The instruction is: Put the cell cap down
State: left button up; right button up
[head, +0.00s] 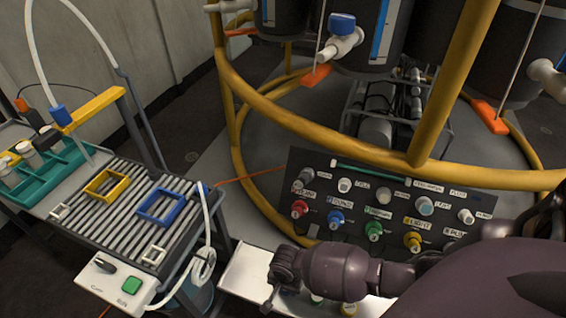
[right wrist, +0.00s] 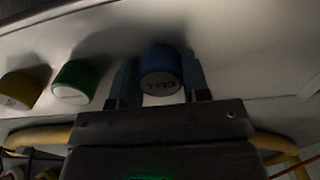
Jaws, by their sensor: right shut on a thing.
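In the head view my right arm reaches over the pale tray (head: 243,278) at the bottom centre and hides the cap. My left gripper is not in view.
A green cap (right wrist: 75,82) and a yellow cap (right wrist: 24,88) are left of the held cap. Behind the tray stands a dark panel (head: 325,232) with labelled coloured knobs. A yellow rail (head: 300,137) curves above it. A slatted bench (head: 125,208) with frames is left.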

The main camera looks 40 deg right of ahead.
jog(key=shift+w+r, duration=0.1)
jog(key=shift+r, duration=0.05)
jog(key=o, duration=1.2)
